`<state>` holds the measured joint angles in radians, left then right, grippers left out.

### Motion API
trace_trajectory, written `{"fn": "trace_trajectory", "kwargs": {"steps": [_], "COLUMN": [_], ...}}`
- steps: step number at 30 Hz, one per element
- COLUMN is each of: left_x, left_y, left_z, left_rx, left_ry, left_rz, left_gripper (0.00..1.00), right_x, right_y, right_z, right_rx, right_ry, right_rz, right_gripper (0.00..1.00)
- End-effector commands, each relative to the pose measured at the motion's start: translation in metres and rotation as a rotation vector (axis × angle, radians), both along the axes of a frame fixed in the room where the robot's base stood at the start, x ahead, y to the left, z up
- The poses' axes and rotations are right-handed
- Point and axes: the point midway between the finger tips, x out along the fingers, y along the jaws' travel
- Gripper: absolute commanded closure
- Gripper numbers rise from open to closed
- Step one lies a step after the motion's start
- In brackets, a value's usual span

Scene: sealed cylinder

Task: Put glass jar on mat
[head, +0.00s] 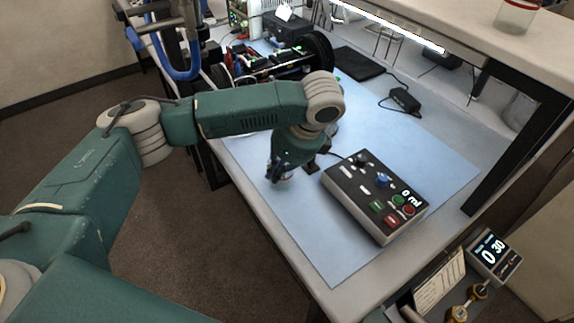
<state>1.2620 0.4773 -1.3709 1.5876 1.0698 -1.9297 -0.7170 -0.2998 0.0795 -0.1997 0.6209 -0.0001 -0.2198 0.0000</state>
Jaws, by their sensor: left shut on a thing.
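My left gripper (280,174) points down over the near left part of the light blue mat (335,245). A clear glass jar (516,16) with a red band stands on the raised shelf at the top right, cut by the picture's edge and well away from the gripper. My right gripper is not in view.
A grey control box (375,198) with knobs, buttons and a display sits on the mat, right of the gripper. Behind are a black flat pad (358,62), a small black adapter (404,100) and electronics with wheels. The mat's front and right parts are clear.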

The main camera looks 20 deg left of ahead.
Motion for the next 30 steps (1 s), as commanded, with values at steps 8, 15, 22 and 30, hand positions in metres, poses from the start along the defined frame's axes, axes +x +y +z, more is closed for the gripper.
{"fn": "trace_trajectory", "kwargs": {"steps": [8, 15, 22, 30], "left_x": [0.028, 0.027, 0.027, 0.027], "left_y": [-0.021, -0.021, -0.021, -0.021], "left_z": [0.002, -0.006, -0.007, -0.006], "left_rx": [0.002, 0.000, 0.000, 0.000], "left_ry": [0.001, 0.000, 0.000, -0.001], "left_rz": [0.001, -0.001, -0.001, -0.001], "left_gripper": [1.00, 1.00, 0.86, 0.86], "right_x": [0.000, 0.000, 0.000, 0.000], "right_y": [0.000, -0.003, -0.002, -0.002], "right_z": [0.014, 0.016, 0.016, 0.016], "right_rx": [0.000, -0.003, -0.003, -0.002], "right_ry": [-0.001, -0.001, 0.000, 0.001], "right_rz": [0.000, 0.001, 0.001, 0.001], "right_gripper": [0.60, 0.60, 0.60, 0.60]}}
